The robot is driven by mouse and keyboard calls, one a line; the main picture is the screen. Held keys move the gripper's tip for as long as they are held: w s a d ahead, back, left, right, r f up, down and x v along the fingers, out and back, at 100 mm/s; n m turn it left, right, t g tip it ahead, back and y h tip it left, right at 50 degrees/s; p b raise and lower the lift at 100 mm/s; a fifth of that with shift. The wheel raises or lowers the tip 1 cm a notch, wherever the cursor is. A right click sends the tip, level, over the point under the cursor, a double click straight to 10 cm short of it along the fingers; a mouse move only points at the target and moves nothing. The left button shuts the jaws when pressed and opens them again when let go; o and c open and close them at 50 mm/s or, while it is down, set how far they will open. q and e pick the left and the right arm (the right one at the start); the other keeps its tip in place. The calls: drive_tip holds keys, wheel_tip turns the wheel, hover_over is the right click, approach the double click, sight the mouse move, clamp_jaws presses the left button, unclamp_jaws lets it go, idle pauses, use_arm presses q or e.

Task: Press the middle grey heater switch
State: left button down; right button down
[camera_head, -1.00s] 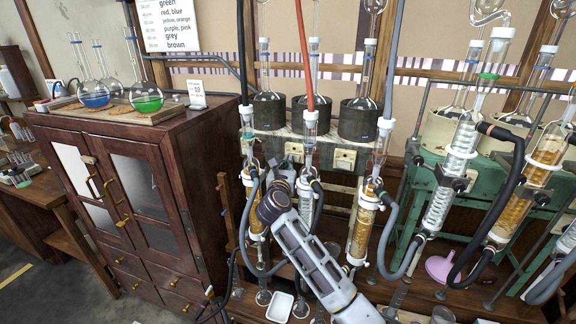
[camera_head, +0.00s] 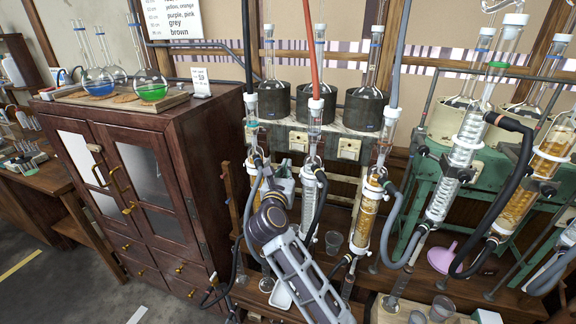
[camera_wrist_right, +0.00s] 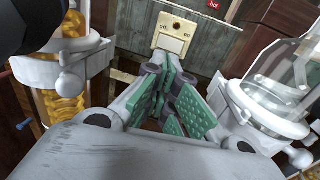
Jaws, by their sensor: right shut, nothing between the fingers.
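The grey heater bank holds three dark heating mantles, the middle one (camera_head: 315,104) between two others. Two cream switches show on its front in the head view: one left of centre (camera_head: 298,142) and one further right (camera_head: 349,149). A third is not visible there. My right gripper (camera_wrist_right: 172,88) is shut and empty, its green-padded fingers pointing at a cream switch plate (camera_wrist_right: 179,30) marked off and on. The white rocker lies just beyond the fingertips; I cannot tell whether they touch. My left gripper is not in view.
A green heater bank (camera_head: 425,165) stands right; a wooden cabinet (camera_head: 150,190) stands left.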

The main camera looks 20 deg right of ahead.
drive_tip(key=shift+v, duration=0.85)
